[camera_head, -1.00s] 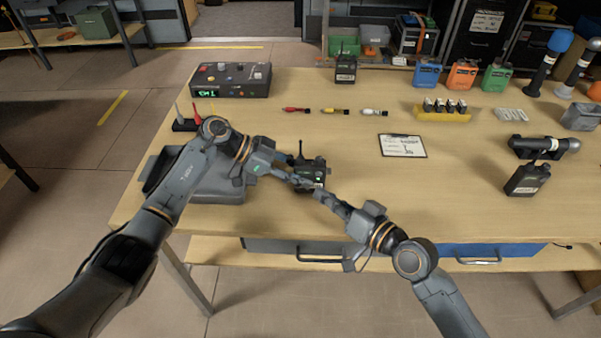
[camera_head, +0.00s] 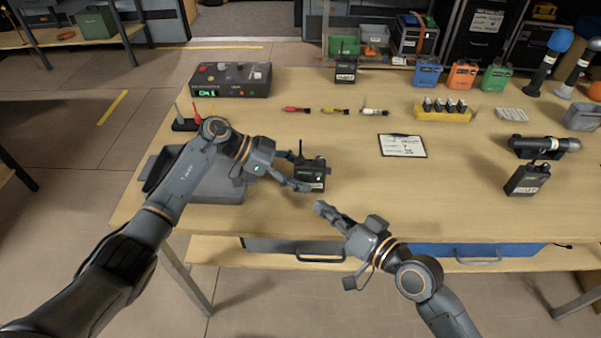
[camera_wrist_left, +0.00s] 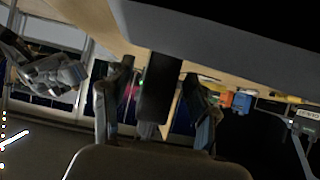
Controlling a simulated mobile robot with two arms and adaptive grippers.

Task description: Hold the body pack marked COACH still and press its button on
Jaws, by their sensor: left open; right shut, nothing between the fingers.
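A dark body pack (camera_head: 312,176) with an antenna stands upright near the front left of the table; its label is too small to read. My left gripper (camera_head: 298,171) is open at its left side, one finger behind and one in front. In the left wrist view the dark pack (camera_wrist_left: 157,88) shows between the spread fingers, with a gap on each side. My right gripper (camera_head: 322,208) is shut and empty, in front of the pack and apart from it. Other labelled packs stand at the back (camera_head: 346,70) and at the right (camera_head: 527,179). The button cannot be made out.
A grey tray (camera_head: 215,188) lies left, behind my left arm. A control box (camera_head: 230,80) with a green readout stands at the back left. A clipboard (camera_head: 402,146) and a dark cylindrical device (camera_head: 545,146) lie to the right. The table's middle is largely clear.

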